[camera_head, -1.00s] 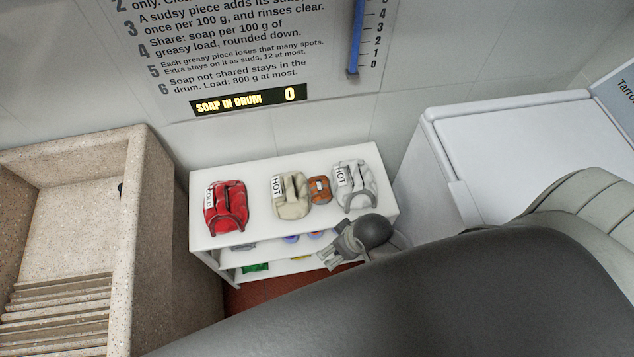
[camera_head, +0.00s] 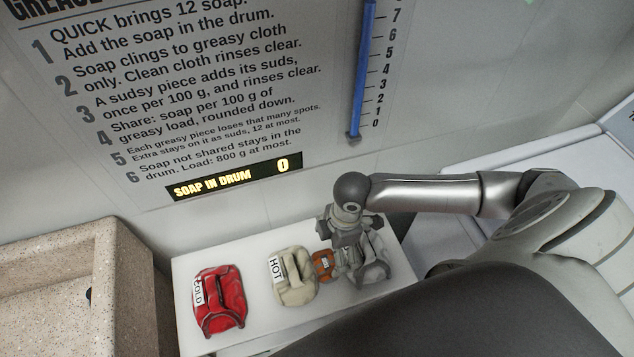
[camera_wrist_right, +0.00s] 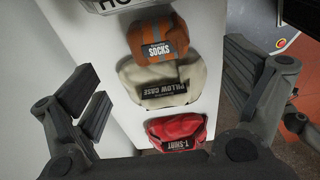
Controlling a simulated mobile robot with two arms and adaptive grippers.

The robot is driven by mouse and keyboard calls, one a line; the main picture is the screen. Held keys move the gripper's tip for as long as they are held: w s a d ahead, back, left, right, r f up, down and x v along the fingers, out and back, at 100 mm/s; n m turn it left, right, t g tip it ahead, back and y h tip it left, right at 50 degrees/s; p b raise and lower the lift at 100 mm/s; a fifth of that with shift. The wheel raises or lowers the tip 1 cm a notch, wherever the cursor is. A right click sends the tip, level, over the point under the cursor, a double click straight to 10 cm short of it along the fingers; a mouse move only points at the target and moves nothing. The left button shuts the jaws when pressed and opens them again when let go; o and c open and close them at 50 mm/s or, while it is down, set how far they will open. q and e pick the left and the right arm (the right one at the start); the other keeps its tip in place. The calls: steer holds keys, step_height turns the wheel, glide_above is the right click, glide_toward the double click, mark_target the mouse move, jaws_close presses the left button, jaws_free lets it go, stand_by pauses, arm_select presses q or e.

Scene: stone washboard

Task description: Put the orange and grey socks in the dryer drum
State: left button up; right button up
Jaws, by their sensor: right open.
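The orange and grey socks (camera_head: 323,264) are a small folded bundle on the white shelf top, between the cream pillow case and a whitish folded piece. In the right wrist view the socks (camera_wrist_right: 158,38) show their dark SOCKS label. My right gripper (camera_head: 345,258) is above the shelf top, beside the socks and over the whitish piece in the head view. In the wrist view its fingers (camera_wrist_right: 170,88) are wide apart with nothing between them touching. The dryer drum is not identifiable in these frames. My left gripper is not in view.
The cream pillow case (camera_head: 293,278) and red T-shirt (camera_head: 219,300) lie left of the socks on the white shelf (camera_head: 255,318). The whitish folded piece (camera_head: 372,268) lies to the right. A stone washboard basin (camera_head: 120,270) stands left. A white machine (camera_head: 520,148) stands right.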

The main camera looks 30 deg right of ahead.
mark_target(327, 263)
steer(key=f, duration=0.4)
steer(key=shift+s+a+f, duration=0.15)
steer(key=shift+a+f, duration=0.15)
steer(key=shift+w+a+f, duration=0.1)
steer(key=shift+a+f, duration=0.05)
steer(key=shift+f, duration=0.8)
steer(key=shift+w+a+f, duration=0.15)
steer(key=shift+a+f, duration=0.05)
steer(key=shift+f, duration=0.8)
steer(key=shift+w+a+f, duration=0.1)
steer(key=shift+a+f, duration=0.05)
steer(key=shift+f, duration=0.8)
steer(key=c, duration=1.2)
